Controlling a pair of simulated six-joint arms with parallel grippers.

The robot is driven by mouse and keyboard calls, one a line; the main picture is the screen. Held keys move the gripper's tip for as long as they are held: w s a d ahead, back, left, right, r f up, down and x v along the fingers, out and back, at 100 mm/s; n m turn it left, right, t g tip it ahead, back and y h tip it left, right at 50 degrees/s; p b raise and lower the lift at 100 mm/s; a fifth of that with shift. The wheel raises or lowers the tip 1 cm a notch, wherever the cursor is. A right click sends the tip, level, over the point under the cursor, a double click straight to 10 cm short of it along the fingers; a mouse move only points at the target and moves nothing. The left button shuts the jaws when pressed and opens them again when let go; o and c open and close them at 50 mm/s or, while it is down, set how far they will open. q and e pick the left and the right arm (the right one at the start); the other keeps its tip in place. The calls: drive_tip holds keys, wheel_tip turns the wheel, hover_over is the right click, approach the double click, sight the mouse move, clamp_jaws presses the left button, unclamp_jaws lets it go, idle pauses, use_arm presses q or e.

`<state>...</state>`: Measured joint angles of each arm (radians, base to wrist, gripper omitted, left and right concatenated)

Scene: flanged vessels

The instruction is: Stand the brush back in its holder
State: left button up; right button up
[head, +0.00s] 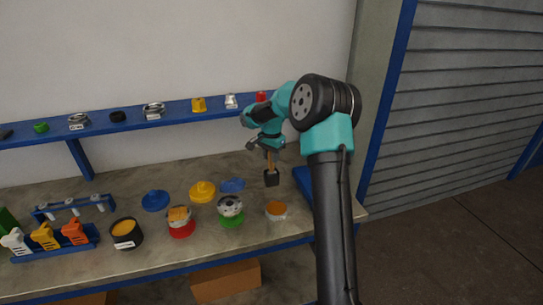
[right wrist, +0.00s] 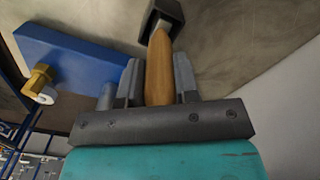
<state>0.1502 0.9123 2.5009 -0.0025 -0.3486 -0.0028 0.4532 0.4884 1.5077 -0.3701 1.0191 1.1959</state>
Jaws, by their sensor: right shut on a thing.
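My right gripper (head: 268,146) is shut on the brush's wooden handle, which also shows between the fingers in the right wrist view (right wrist: 159,65). The brush (head: 271,178) hangs roughly upright above the bench, its dark block-like head pointing down. The gripper fingers (right wrist: 160,80) press on both sides of the handle. I cannot tell for sure which item is the holder; a blue block (head: 303,181) stands at the bench's right end, partly hidden behind my right arm, and it shows large in the wrist view (right wrist: 75,65). My left gripper is not in view.
Below the brush stands a pale cup (head: 276,212) with orange contents. Flanged vessels (head: 230,207) (head: 180,222), blue and yellow lids (head: 202,191) and a black pot (head: 125,234) stand leftward. A blue rack (head: 55,245) is at far left. A blue shelf (head: 178,112) runs behind.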

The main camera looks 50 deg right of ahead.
drive_tip(key=o, duration=0.9)
drive_tip(key=shift+r, duration=0.1)
wheel_tip(320, 180, up, 12)
drive_tip(key=shift+r, duration=0.1)
idle(0.4)
